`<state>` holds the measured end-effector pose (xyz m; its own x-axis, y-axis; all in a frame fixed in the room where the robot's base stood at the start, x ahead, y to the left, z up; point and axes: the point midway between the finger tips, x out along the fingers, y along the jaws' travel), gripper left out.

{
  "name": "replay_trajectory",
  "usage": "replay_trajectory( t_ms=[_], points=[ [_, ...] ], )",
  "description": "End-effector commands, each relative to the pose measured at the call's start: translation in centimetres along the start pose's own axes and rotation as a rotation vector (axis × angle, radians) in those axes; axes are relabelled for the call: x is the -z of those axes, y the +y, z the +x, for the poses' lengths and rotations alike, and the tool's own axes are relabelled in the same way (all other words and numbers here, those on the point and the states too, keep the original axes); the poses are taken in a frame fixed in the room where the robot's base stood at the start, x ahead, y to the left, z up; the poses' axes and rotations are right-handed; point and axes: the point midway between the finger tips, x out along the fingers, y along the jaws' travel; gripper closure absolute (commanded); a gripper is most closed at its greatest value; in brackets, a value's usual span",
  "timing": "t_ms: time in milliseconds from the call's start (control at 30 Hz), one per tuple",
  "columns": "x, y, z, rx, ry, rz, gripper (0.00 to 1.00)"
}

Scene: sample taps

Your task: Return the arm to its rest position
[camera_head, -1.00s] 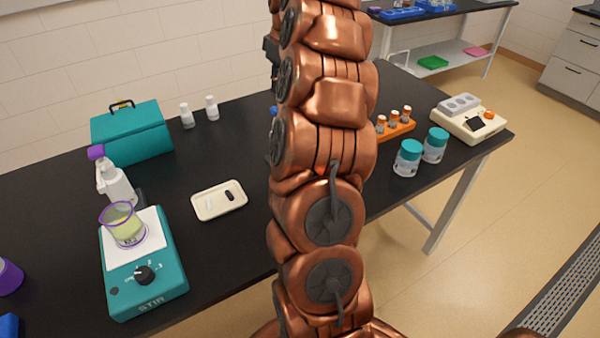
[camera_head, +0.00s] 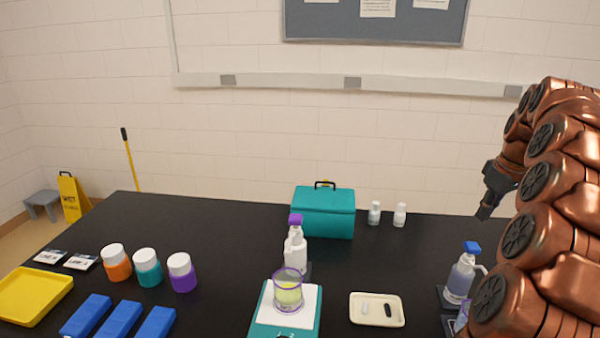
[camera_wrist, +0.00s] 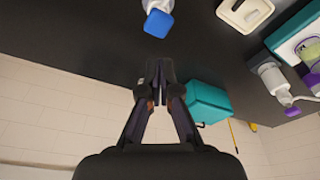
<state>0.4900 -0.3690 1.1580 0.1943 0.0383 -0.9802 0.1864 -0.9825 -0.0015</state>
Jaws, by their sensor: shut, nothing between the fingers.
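My arm (camera_head: 540,200) rises at the right of the head view, folded up in several copper links. My gripper (camera_head: 484,212) hangs at its end, pointing down, above the back right of the black table. In the wrist view my gripper (camera_wrist: 158,72) shows its two fingers together, with nothing between them. A blue-capped bottle (camera_head: 461,275) stands below and in front of the gripper in the head view, partly beside the arm. The gripper touches nothing that I can see.
On the table (camera_head: 225,240) are a teal case (camera_head: 323,213), a stirrer (camera_head: 262,322) bearing a beaker (camera_head: 288,292), a purple-topped bottle (camera_head: 295,248), a cream tray (camera_head: 376,322), two white bottles (camera_head: 387,215), several lidded jars (camera_head: 148,268) and a yellow tray (camera_head: 32,294).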

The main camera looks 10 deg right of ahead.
Motion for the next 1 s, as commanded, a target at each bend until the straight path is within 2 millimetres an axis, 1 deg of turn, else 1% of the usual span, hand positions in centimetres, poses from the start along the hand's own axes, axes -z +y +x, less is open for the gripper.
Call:
replay_trajectory(
  t_ms=[67,167,267,300,367,400,533,600,667,700,767,800,867,900,967,1000],
  points=[
    [0.3,-0.9,-0.1,0.005,-0.001,-0.006,1.00],
    [1.0,-3.4,-0.1,0.019,-0.007,-0.015,1.00],
    [1.7,-7.4,-0.1,0.038,-0.018,-0.025,1.00],
    [1.8,-9.3,0.0,0.049,-0.028,-0.030,1.00],
    [1.9,-11.9,0.0,0.059,-0.040,-0.033,1.00],
    [1.7,-13.7,0.1,0.067,-0.051,-0.035,1.00],
    [0.8,-18.9,0.4,0.081,-0.081,-0.036,1.00],
    [0.0,-21.7,0.8,0.087,-0.103,-0.033,1.00],
    [-0.9,-23.9,0.9,0.090,-0.119,-0.031,1.00],
    [-1.7,-25.4,1.2,0.093,-0.134,-0.027,1.00],
    [-2.8,-27.4,1.4,0.091,-0.149,-0.021,1.00],
    [-3.7,-28.7,1.6,0.091,-0.163,-0.016,1.00],
    [-5.0,-30.5,1.9,0.086,-0.179,-0.007,1.00],
    [-6.1,-31.7,2.2,0.084,-0.192,-0.001,1.00],
    [-7.7,-33.3,2.6,0.081,-0.212,0.012,1.00],
    [-8.8,-34.4,2.9,0.077,-0.224,0.020,1.00]
  ],
)
